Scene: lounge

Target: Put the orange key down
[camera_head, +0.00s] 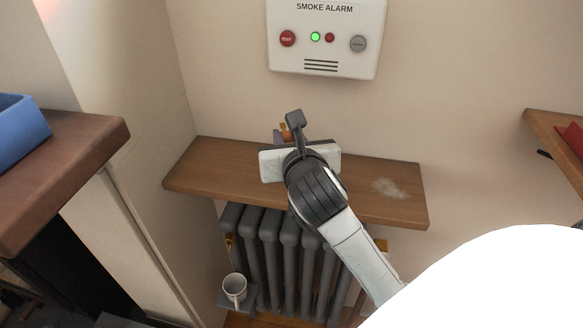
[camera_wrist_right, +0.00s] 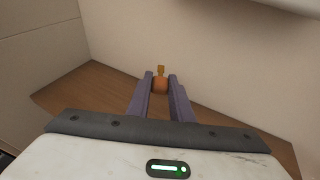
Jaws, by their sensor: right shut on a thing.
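The orange key (camera_wrist_right: 160,85) is between the fingertips of my right gripper (camera_wrist_right: 162,82), with a lighter tan part sticking out beyond them. In the head view a bit of the orange key (camera_head: 284,129) shows behind my right gripper (camera_head: 285,137), whose wrist hides most of it. The gripper is shut on the key, over the wooden shelf (camera_head: 220,165). I cannot tell whether the key touches the shelf or the wall. My left gripper is not in view.
A smoke alarm (camera_head: 325,40) hangs on the wall above. A pale dusty patch (camera_head: 389,188) marks the shelf's right part. A blue bin (camera_head: 18,130) sits at the left.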

